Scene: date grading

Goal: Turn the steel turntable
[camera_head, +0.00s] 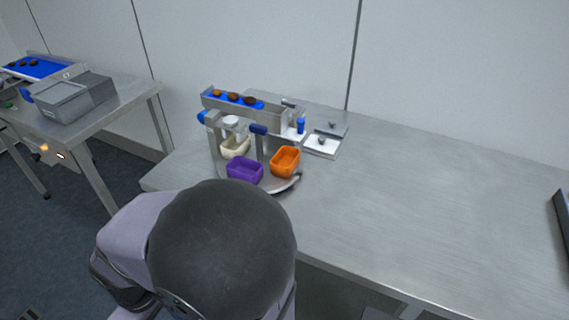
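The steel turntable (284,186) is at the left part of the steel table, and only part of its rim shows. It carries a purple bin (244,168), an orange bin (285,161) and a cream bin (236,146). I cannot make out anything inside the bins. A dark knob or peg (298,175) shows at the turntable's right edge. My large grey arm joint fills the lower middle of the view and hides the turntable's near side. My gripper does not show.
A blue belt conveyor (223,98) with several brown dates stands behind the turntable, with a steel frame around it. A steel plate with knobs (325,142) lies to its right. Another table (130,95) with a grey box (75,97) stands left.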

